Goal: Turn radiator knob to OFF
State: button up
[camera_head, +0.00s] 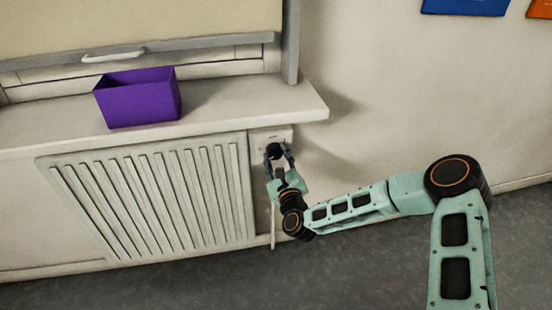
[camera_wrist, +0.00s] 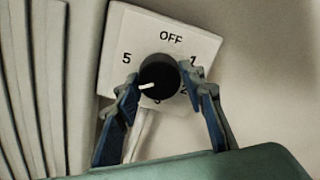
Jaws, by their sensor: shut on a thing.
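The radiator knob (camera_head: 273,151) is round and black, on a white dial plate (camera_head: 259,136) at the radiator's upper right. In the wrist view, the knob (camera_wrist: 160,72) has a white pointer directed to the lower left, below the 5 and away from OFF. OFF is printed at the top of the plate (camera_wrist: 140,35); 5 is at the left, and 1, 2 and 3 are partly covered. No 4 shows; the left finger covers that area. My gripper (camera_wrist: 160,85) is shut on the knob, with one fingertip at each side. It also shows in the head view (camera_head: 278,157).
The ribbed radiator (camera_head: 150,195) is left of the knob. A windowsill (camera_head: 230,98) juts out just above, bearing a purple box (camera_head: 145,102). A thin pipe (camera_head: 272,228) runs down below the knob.

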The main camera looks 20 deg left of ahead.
jog(key=n+b, duration=0.1)
jog(key=n, duration=0.4)
jog(key=shift+n, duration=0.4)
jog(key=n+b, duration=0.2)
jog(key=n, duration=0.4)
jog(key=n+b, duration=0.2)
jog(key=n, duration=0.3)
jog(key=shift+n, duration=0.4)
jog(key=n, duration=0.6)
jog(key=shift+r, duration=0.2)
jog(key=n, duration=0.5)
jog(key=shift+n, duration=0.3)
jog(key=n, duration=0.6)
jog(key=shift+s+a+n, duration=0.1)
jog(key=shift+a+n, duration=0.05)
jog(key=shift+n, duration=0.15)
jog(key=n, duration=0.5)
jog(key=shift+f, duration=0.1)
jog(key=n, duration=0.6)
jog(key=shift+n, duration=0.3)
